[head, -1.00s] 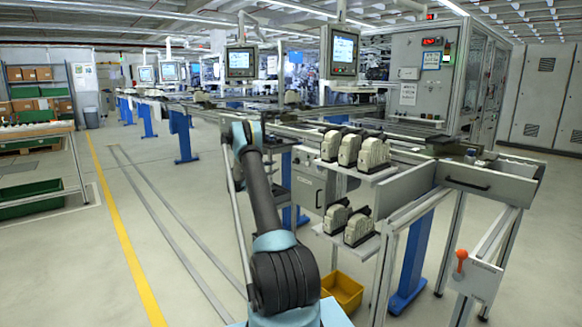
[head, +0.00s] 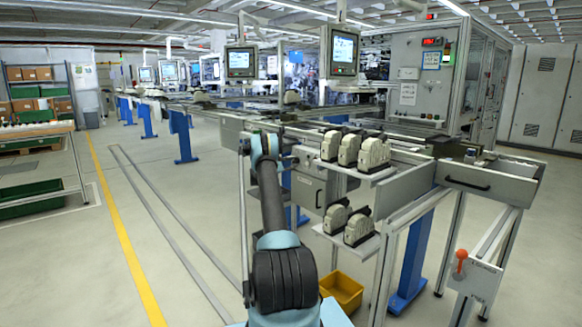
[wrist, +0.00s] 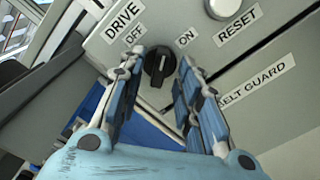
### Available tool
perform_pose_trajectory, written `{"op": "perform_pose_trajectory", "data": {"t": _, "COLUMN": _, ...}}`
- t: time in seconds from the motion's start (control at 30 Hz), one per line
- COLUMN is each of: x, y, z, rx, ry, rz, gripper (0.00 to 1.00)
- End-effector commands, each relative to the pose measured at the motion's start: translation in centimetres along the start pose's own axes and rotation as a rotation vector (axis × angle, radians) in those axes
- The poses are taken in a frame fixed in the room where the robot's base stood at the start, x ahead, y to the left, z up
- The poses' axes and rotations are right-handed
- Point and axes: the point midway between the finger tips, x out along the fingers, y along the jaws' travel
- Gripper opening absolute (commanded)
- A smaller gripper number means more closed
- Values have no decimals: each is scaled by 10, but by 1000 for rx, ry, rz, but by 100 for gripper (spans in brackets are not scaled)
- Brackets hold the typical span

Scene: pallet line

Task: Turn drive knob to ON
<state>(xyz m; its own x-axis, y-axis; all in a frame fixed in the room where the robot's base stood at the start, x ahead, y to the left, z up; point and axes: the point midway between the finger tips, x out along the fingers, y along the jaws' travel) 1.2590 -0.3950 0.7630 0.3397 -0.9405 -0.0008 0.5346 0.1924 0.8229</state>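The drive knob (wrist: 159,65) is a black round knob with a raised grip bar and a white mark on a grey panel (wrist: 245,70). The DRIVE label (wrist: 123,20) and OFF label (wrist: 134,34) are on its upper left, and the ON label (wrist: 185,39) is on its upper right. I cannot tell for certain which label the mark points to. My gripper (wrist: 161,57) is open, with one fingertip on each side of the knob. Gaps show beside the knob, so the fingers do not look closed on it. In the head view my arm reaches towards the grey box (head: 306,192).
A round white button by the RESET label (wrist: 238,25) and a BELT GUARD label (wrist: 257,84) are right of the knob. In the head view, shelves with several beige parts (head: 373,154) stand right of my arm. A yellow bin (head: 343,290) is below.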

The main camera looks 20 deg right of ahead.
Motion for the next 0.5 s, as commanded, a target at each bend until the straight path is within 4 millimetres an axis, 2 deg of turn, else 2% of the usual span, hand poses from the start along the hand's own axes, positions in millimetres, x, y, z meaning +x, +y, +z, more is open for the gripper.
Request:
{"op": "perform_pose_trajectory", "data": {"t": 0.3, "x": 3, "y": 0, "z": 0, "rx": 0, "ry": 0, "rz": 0, "gripper": 32}}
{"op": "perform_pose_trajectory", "data": {"t": 0.33, "x": 3, "y": 0, "z": 0, "rx": 0, "ry": 0, "rz": 0, "gripper": 27}}
{"op": "perform_pose_trajectory", "data": {"t": 0.43, "x": 3, "y": 0, "z": 0, "rx": 0, "ry": 0, "rz": 0, "gripper": 4}}
{"op": "perform_pose_trajectory", "data": {"t": 0.47, "x": 3, "y": 0, "z": 0, "rx": 0, "ry": 0, "rz": 0, "gripper": 0}}
{"op": "perform_pose_trajectory", "data": {"t": 0.5, "x": 3, "y": 0, "z": 0, "rx": 0, "ry": 0, "rz": 0, "gripper": 0}}
